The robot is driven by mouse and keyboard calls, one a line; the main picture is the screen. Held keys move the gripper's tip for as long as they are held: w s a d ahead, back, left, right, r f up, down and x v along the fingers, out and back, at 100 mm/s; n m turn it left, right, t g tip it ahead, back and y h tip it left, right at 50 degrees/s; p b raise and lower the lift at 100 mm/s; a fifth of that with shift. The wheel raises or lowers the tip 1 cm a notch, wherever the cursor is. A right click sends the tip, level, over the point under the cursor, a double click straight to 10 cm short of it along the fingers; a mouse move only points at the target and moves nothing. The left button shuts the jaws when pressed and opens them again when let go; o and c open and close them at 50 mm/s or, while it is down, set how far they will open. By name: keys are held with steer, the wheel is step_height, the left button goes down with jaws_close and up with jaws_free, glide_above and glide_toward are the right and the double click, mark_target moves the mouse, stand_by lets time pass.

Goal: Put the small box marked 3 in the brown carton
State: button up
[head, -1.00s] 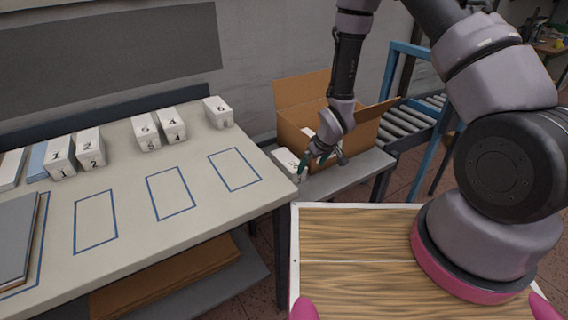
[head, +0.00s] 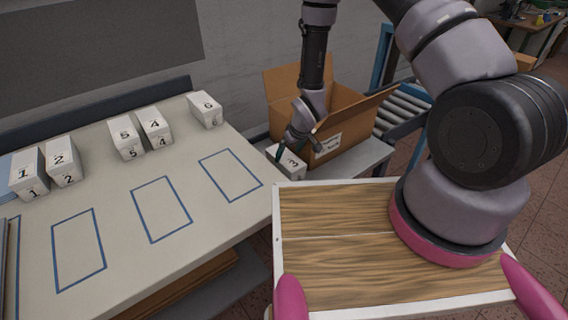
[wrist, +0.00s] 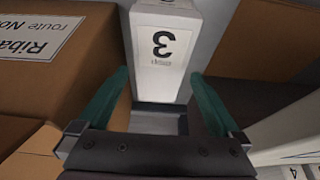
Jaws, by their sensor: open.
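The small white box marked 3 (head: 292,163) stands on a grey bench just in front of the brown carton (head: 345,118), outside it. In the wrist view the box (wrist: 165,48) shows its 3 between the lines of my two green fingers. My gripper (head: 286,150) is open and empty at the box, which it partly hides in the head view. The wrist view shows the open fingers (wrist: 160,82) apart from the box's sides; how deep they reach is unclear. The carton is open with flaps spread, and its labelled side (wrist: 45,45) is left of the fingers in the wrist view.
White boxes marked 1 (head: 28,172), 2 (head: 62,160), 5 (head: 126,138), 4 (head: 154,125) and 6 (head: 205,108) stand on the table (head: 205,225) with blue outlines. A roller conveyor (head: 400,118) is behind the carton. A wood-topped surface (head: 335,225) is in front.

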steer(key=x, duration=0.7)
steer(key=shift+w+a+f, duration=0.1)
steer(key=shift+w+a, duration=0.1)
steer(key=shift+w, duration=0.1)
steer(key=c, duration=1.4)
